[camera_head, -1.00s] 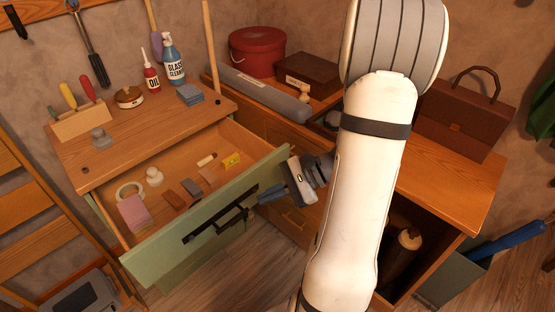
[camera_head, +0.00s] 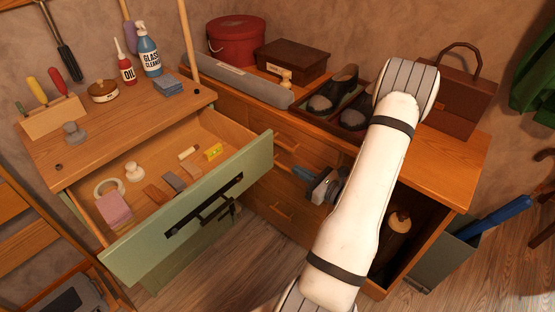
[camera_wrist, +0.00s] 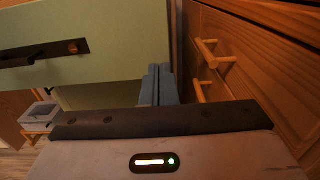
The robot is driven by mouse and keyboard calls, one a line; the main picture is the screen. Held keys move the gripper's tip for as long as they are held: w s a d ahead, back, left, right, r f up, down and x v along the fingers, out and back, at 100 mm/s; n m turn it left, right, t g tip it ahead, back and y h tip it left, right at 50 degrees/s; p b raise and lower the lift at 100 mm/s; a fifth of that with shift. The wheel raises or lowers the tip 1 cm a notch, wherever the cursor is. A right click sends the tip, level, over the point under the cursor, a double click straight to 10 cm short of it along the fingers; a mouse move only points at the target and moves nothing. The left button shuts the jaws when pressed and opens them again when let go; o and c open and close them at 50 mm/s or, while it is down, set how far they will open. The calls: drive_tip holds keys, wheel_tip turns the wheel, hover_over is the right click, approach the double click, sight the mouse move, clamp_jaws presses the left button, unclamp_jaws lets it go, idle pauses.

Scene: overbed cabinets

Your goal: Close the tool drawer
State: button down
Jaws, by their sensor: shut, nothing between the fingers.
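The tool drawer (camera_head: 190,222) has a green front and is pulled well out of the workbench (camera_head: 120,125). A dark handle (camera_head: 205,212) is on its front. Inside lie a pink block (camera_head: 114,208), a tape ring (camera_head: 108,187), a yellow piece (camera_head: 213,152) and several small blocks. My gripper (camera_head: 302,174) is shut and empty, to the right of the drawer front and apart from it in the head view. In the wrist view, the blue-grey fingers (camera_wrist: 158,84) are together, near the right end of the green front (camera_wrist: 100,45). Any contact there is unclear.
Wooden cabinet drawers (camera_head: 296,150) with bar handles stand close behind my gripper. The cabinet top holds shoes (camera_head: 335,92), a brown box (camera_head: 291,60) and a bag (camera_head: 452,108). A glass cleaner bottle (camera_head: 149,55) stands on the workbench. Floor before the drawer is clear.

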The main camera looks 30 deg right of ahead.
sight(270, 154)
drive_tip(key=x, duration=0.9)
drive_tip(key=shift+f, duration=0.1)
